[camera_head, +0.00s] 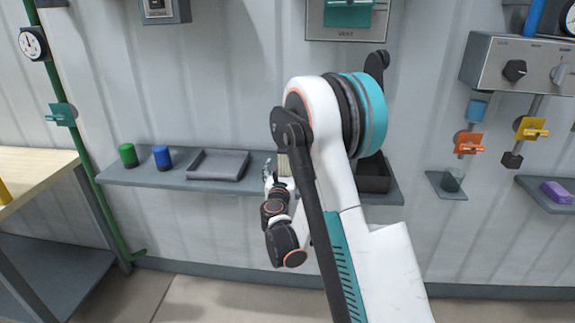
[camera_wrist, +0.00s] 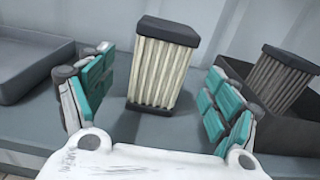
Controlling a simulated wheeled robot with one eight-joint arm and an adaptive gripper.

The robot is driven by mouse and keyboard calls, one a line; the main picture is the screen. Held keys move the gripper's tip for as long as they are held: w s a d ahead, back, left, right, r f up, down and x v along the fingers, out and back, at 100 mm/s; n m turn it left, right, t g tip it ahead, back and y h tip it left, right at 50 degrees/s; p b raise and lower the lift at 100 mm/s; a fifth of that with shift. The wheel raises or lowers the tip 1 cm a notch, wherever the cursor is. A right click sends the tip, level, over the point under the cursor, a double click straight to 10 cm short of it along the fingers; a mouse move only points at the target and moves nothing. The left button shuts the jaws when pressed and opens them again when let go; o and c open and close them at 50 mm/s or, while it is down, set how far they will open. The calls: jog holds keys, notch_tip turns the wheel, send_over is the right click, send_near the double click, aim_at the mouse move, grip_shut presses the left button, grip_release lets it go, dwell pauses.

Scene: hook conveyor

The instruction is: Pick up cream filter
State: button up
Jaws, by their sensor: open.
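The cream filter (camera_wrist: 158,72) is a pleated block with dark grey end caps. In the wrist view it stands upright on the grey shelf, slightly tilted in the picture, between my open fingers and a little beyond them. My gripper (camera_wrist: 155,108) is open and empty, with teal pads on both sides of the filter. In the head view my gripper (camera_head: 272,172) is at the shelf, and a small pale part of the filter (camera_head: 284,164) shows beside my arm. The rest of it is hidden there.
A second pleated filter (camera_wrist: 280,80), browner, leans in a dark bin (camera_wrist: 305,132) at the right, close to my right finger. An empty grey tray (camera_head: 218,153) is to the left. Green (camera_head: 128,154) and blue (camera_head: 162,157) cylinders stand farther left on the shelf (camera_head: 180,180).

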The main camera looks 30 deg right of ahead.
jog(key=shift+x, duration=1.05)
jog(key=x, duration=0.1)
jog(key=b+x, duration=0.1)
jog(key=x, duration=0.1)
jog(key=b+x, duration=0.1)
jog(key=shift+d+f, duration=0.15)
jog(key=shift+f, duration=0.15)
jog(key=shift+w+d+r, duration=0.1)
jog(key=shift+w+d, duration=0.1)
jog(key=shift+w, duration=0.2)
jog(key=c, duration=1.2)
